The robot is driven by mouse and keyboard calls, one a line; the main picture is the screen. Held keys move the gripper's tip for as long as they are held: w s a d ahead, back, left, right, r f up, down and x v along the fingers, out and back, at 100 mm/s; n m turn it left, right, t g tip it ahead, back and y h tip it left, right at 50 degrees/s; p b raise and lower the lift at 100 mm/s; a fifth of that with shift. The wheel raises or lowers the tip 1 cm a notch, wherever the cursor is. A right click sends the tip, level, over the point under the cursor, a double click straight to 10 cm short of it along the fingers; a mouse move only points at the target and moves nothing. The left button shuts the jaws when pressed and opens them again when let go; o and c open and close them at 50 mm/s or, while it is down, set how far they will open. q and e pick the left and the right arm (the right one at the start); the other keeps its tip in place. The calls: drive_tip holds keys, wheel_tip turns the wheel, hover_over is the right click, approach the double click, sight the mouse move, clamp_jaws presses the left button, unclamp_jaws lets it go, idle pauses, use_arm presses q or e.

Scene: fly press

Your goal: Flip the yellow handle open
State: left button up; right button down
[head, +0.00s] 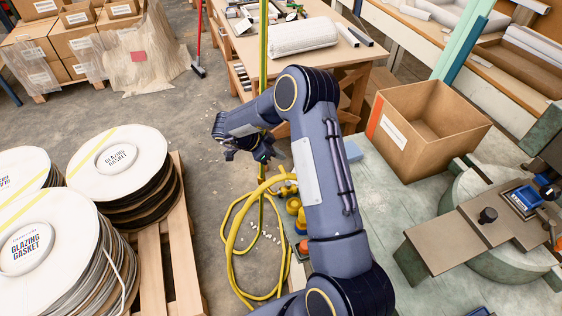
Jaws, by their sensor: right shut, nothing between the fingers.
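My right gripper (260,152) is small in view at the end of my dark blue arm, in the middle of the head view. It is shut and empty, close to the upright yellow-green line (262,50); I cannot tell whether they touch. Yellow fittings (287,188) show below and to the right of the gripper, partly hidden by my arm. I cannot make out which yellow part is the handle, or whether it is open. My left gripper is out of view.
A looped yellow hose (231,245) lies on the floor below. Gasket reels (118,160) stand on a pallet (150,262) at left. An open cardboard box (425,128) and the press (490,215) are at right. A wooden table (248,48) stands behind my arm.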

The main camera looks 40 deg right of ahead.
sight(285, 176)
drive_tip(key=shift+s+d+f, duration=0.15)
drive_tip(key=shift+d+f, duration=0.25)
drive_tip(key=shift+f, duration=0.85)
drive_tip(key=shift+s+d+f, duration=0.15)
drive_tip(key=shift+d+f, duration=0.2)
drive_tip(key=shift+f, duration=0.95)
drive_tip(key=shift+s+d+f, duration=0.15)
drive_tip(key=shift+d+f, duration=0.25)
drive_tip(key=shift+f, duration=0.85)
